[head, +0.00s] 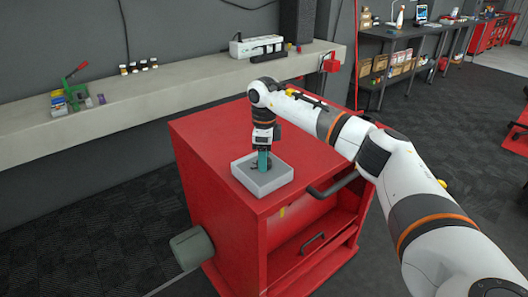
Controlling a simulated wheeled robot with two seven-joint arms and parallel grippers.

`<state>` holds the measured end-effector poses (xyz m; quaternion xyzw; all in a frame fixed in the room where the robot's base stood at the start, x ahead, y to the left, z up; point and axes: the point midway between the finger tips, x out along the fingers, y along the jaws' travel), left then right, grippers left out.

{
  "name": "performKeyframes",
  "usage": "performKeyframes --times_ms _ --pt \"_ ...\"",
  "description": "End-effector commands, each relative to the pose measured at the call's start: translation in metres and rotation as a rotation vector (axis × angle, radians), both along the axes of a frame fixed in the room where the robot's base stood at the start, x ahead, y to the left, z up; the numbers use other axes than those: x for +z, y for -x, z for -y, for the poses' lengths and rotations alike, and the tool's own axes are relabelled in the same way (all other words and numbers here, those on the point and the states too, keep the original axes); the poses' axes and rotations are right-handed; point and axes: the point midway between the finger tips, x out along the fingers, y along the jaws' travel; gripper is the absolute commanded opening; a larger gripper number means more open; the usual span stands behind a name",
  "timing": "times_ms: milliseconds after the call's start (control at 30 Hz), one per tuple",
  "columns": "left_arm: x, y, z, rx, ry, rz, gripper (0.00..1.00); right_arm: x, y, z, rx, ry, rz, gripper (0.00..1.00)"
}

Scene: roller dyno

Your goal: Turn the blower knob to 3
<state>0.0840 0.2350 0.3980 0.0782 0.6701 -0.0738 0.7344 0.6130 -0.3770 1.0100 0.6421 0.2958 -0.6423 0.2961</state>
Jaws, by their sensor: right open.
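A grey square box (276,180) sits on top of the red cabinet (203,150). My right gripper (262,166) points straight down over the middle of this box, with its teal fingertips at a dark round part, likely the blower knob, on the box's upper face. The knob is mostly hidden behind the fingers, so its setting and any number marks cannot be read. The right gripper is open; whether its fingers touch the knob cannot be told. My left gripper is not in view.
A grey cylinder (192,248) sticks out of the cabinet's left side. A dark handle (334,186) juts from its front, above an open shelf. A concrete ledge (150,98) with small items runs along the wall. Dark carpet lies clear at left.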

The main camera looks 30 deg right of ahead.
Motion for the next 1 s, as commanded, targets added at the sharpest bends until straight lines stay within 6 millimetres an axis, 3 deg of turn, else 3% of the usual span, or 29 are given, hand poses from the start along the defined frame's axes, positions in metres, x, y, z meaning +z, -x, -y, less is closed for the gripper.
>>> performKeyframes --times_ms 333,600,1000 --pt "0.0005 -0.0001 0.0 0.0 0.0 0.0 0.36 -0.0047 0.0 -0.0003 0.0 0.0 0.0 0.59" --pt "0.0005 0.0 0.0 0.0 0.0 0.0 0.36 -0.0044 0.0001 -0.0003 0.001 -0.001 -0.001 0.15" --pt "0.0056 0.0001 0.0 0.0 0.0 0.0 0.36 -0.003 -0.0002 -0.0004 -0.077 -0.001 0.0 0.15"
